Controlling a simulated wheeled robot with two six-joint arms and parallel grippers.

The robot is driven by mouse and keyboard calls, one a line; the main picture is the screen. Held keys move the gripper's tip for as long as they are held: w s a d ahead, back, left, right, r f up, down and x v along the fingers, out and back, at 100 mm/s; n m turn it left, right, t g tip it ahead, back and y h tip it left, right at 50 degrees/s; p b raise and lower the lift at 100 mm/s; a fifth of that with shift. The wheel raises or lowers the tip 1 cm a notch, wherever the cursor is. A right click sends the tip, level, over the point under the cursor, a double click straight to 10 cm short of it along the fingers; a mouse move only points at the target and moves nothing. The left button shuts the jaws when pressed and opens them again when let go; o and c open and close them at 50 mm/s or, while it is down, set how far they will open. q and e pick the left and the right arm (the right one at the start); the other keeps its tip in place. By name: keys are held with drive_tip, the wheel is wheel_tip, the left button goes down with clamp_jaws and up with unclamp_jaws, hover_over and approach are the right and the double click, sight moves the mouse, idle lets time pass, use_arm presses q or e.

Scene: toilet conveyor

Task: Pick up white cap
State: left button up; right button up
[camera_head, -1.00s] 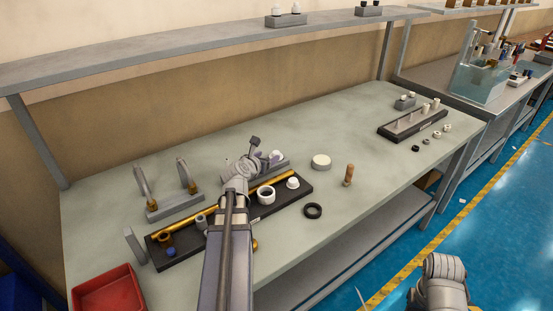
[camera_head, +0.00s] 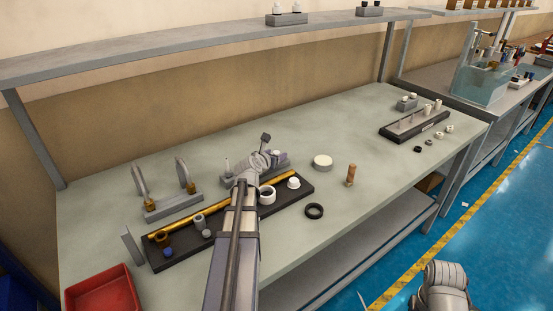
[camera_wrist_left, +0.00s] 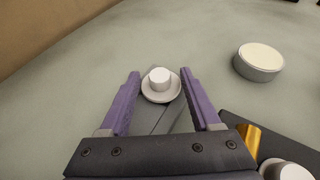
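A white cap (camera_wrist_left: 160,79) with a wide round flange sits on a grey block (camera_wrist_left: 148,118) in the left wrist view. My left gripper (camera_wrist_left: 160,73) is open, with one purple finger on each side of the cap and visible gaps between. In the head view my left gripper (camera_head: 268,156) is over the grey block at the back of the black tray (camera_head: 225,222), and partly hides the cap (camera_head: 278,153). My right gripper is out of view; only part of my right arm shows at the lower right.
A grey stand with two uprights (camera_head: 172,207) is at left, above a red bin (camera_head: 104,292).

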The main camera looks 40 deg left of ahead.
use_arm(q)
clamp_jaws()
drive_tip(key=shift+r, duration=0.1)
idle(0.5)
wheel_tip(320, 180, up, 10)
drive_tip(key=p, duration=1)
